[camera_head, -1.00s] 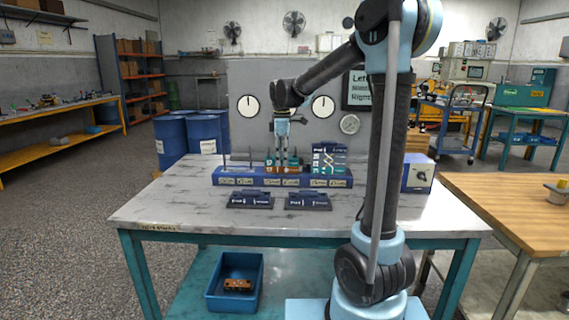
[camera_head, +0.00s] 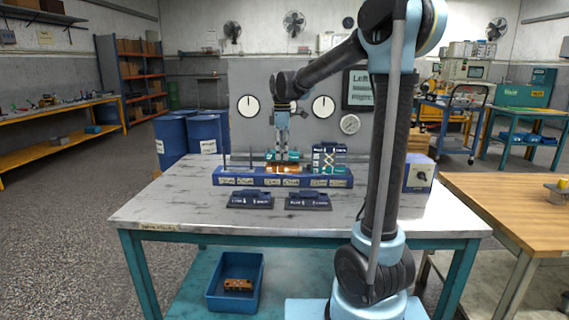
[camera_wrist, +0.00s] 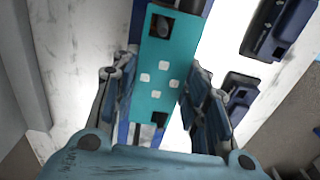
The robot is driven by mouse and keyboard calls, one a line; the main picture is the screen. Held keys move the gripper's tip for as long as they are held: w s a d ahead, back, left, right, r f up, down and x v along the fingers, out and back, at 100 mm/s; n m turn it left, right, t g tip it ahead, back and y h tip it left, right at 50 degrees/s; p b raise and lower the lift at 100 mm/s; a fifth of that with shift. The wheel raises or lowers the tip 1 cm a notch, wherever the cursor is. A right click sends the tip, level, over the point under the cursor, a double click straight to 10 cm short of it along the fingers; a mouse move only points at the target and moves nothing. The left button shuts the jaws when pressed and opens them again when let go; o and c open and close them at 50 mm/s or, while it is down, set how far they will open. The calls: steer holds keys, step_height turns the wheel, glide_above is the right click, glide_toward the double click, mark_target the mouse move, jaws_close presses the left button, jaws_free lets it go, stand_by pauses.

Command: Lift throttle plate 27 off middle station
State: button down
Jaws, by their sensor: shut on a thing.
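A teal plate with square white ports and dark square openings near its ends lies between my gripper's fingers in the wrist view (camera_wrist: 175,55). In the head view the plate is a small teal strip (camera_head: 271,156) over the middle of the blue station base (camera_head: 230,181). My gripper (camera_head: 283,153) points down there and is shut on the plate's sides. An orange-brown block (camera_head: 284,168) shows beneath the plate on the base. I cannot read a number on the plate. The gap under it is too small to judge.
A teal and white stack (camera_head: 329,158) stands on the right station; thin upright rods (camera_head: 224,163) stand at the left. Two dark labelled holders (camera_head: 250,200) (camera_head: 309,201) lie in front. A blue box (camera_head: 419,174) stands right. The table front is clear.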

mark_target(282, 151)
step_height(282, 151, up, 10)
stand_by(1.9)
steer(key=shift+r, duration=0.1)
